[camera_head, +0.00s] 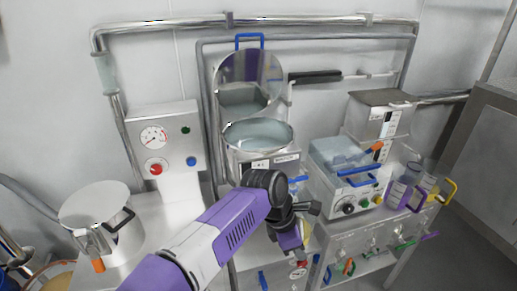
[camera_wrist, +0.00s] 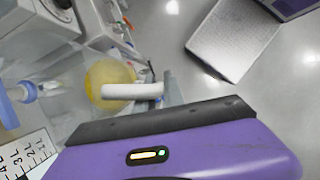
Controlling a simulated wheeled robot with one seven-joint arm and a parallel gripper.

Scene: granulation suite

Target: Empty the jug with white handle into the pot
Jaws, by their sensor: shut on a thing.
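The jug with the white handle shows in the wrist view as a clear vessel with yellow contents (camera_wrist: 108,76). Its white handle (camera_wrist: 130,91) points toward my gripper (camera_wrist: 160,88), which is shut on it. In the head view my gripper (camera_head: 290,236) is low, in front of the central machine, and hides most of the jug; a pale yellow patch shows beside it. A steel pot (camera_head: 92,208) with a black handle stands at the left. An open steel vessel (camera_head: 258,136) stands at the centre back, its round lid raised. I cannot tell which one is the pot meant.
A gauge box (camera_head: 165,140) stands left of the open vessel. A blue-handled control unit (camera_head: 345,175) and clear jugs with purple and yellow handles (camera_head: 410,185) are at the right. Pipes run along the back wall. Floor is free at the far right.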

